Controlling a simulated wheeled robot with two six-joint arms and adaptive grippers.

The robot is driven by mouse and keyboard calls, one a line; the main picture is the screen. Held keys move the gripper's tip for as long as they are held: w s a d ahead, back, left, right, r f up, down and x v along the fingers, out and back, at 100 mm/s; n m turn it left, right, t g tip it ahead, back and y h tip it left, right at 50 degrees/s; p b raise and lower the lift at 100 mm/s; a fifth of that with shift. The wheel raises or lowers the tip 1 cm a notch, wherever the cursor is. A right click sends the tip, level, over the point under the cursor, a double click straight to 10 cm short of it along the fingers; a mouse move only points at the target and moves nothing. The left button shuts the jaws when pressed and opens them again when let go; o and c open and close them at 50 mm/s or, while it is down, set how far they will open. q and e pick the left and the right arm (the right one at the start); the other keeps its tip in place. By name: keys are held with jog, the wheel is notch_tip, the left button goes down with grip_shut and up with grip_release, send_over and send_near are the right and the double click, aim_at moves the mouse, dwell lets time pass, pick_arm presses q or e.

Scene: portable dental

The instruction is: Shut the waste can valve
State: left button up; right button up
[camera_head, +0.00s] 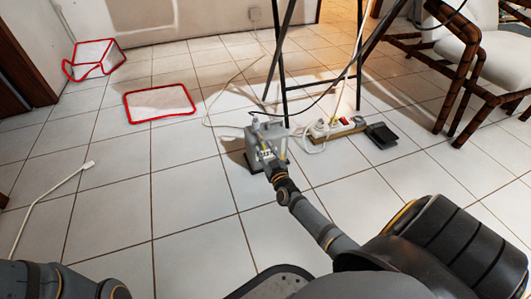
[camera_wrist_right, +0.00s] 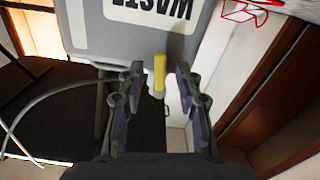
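The waste can (camera_wrist_right: 100,30) is a grey box with the upside-down word WASTE on a white label, at the top of the right wrist view. Its yellow valve lever (camera_wrist_right: 160,73) sticks out from the can's edge. My right gripper (camera_wrist_right: 159,80) is open, with one finger on each side of the lever. Gaps show between the lever and both fingers. In the head view, my right gripper (camera_head: 269,162) is in front of the small grey unit (camera_head: 240,162) on the floor, where the lever is too small to make out. My left gripper is out of view.
Thin dark stand legs (camera_head: 283,60) rise behind the unit. A power strip (camera_head: 335,127) and a black pedal (camera_head: 381,134) lie to its right. A red-edged mat (camera_head: 160,103) and a cable (camera_head: 50,195) lie left. Tiles at front left are mostly clear.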

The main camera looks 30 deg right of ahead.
jog(key=shift+c, duration=0.4)
grip_shut()
